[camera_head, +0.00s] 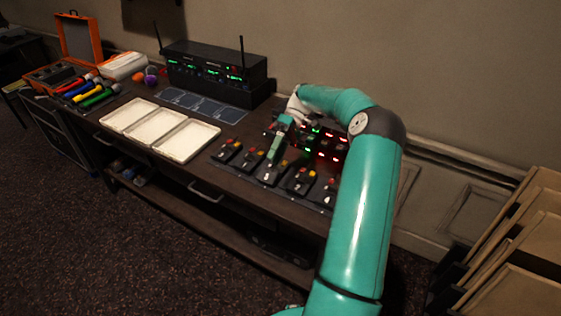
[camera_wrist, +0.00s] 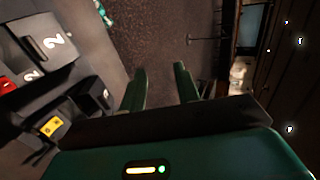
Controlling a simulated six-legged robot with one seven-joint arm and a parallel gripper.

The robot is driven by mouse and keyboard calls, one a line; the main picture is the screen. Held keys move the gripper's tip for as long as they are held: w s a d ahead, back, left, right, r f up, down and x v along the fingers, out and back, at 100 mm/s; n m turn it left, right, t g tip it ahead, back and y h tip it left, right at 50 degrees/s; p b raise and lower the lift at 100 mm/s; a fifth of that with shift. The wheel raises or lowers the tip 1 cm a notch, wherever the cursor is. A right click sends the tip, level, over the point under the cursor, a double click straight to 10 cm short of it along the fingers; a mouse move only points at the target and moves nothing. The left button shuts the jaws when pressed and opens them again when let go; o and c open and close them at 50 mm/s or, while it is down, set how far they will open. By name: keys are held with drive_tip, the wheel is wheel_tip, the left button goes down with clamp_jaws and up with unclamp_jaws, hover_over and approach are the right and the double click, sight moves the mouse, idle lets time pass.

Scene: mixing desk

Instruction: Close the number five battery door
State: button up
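Several dark battery packs with coloured tops stand in a row on the desk in the head view, one of them near the middle (camera_head: 271,173). I cannot read which is number five, nor tell its door's state. My gripper (camera_head: 275,156) reaches down over the middle of this row; whether it touches a pack is unclear. In the wrist view my gripper (camera_wrist: 161,72) has its two green fingers apart, with nothing between them. A dark pack marked "2" (camera_wrist: 45,36) is at the left there, beside the fingers, with a yellow-labelled dark part (camera_wrist: 52,126) below it.
Behind the row, red and green lights glow on a charger (camera_head: 325,146), partly hidden by my arm. White trays (camera_head: 188,139) lie left of the packs. A black receiver rack (camera_head: 215,72) stands behind. Tools (camera_head: 88,91) lie far left; wooden frames (camera_head: 515,240) stand right.

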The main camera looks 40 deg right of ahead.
drive_tip(key=s+a+r, duration=0.3)
drive_tip(key=s, duration=0.3)
drive_tip(key=shift+s+a+r, duration=0.15)
drive_tip(key=shift+a, duration=0.25)
drive_tip(key=shift+c, duration=0.5)
